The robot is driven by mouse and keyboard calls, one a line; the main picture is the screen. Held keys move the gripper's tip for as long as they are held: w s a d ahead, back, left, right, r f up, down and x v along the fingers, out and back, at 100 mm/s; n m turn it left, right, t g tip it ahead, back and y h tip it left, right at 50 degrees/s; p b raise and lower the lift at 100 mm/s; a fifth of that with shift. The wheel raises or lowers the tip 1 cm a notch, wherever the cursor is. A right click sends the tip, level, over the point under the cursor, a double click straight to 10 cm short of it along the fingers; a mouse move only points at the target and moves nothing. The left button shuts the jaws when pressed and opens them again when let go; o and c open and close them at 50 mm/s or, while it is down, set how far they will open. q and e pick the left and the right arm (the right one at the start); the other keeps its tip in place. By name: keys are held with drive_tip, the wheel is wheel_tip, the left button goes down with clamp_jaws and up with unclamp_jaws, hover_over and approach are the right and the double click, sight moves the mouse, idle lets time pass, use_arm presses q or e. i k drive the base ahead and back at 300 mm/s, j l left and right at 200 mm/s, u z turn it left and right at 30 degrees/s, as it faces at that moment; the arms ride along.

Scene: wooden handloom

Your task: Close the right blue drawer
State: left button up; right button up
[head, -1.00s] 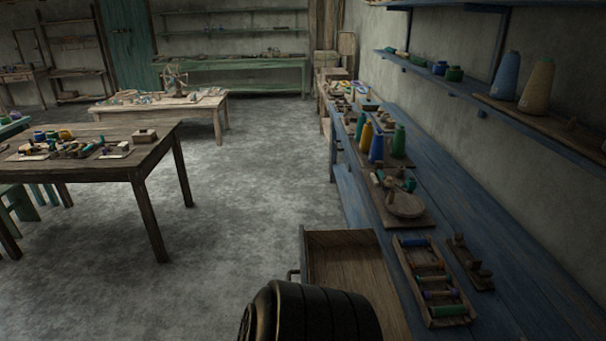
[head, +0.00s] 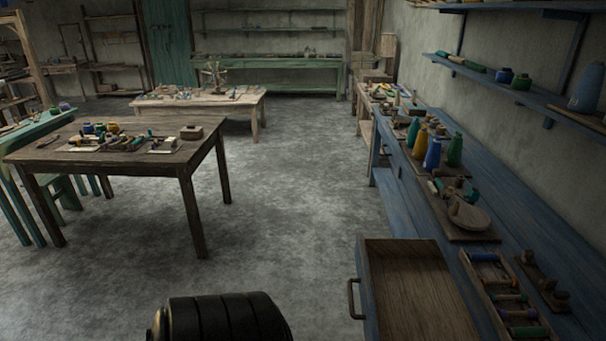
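The blue drawer (head: 412,285) is pulled out from the long blue bench (head: 520,235) on the right. Its wooden inside looks empty, and its near end is cut off by the bottom of the picture. A dark handle (head: 354,298) sits on its left-facing front. A black, ribbed rounded part at the bottom centre, left of the drawer, looks like part of my own arm. Neither of my grippers shows in the head view.
A dark wooden table (head: 120,166) with tools is at the left. The grey floor (head: 285,225) between is clear.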

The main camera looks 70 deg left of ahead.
sight(408, 290)
drive_tip(key=u, duration=1.65)
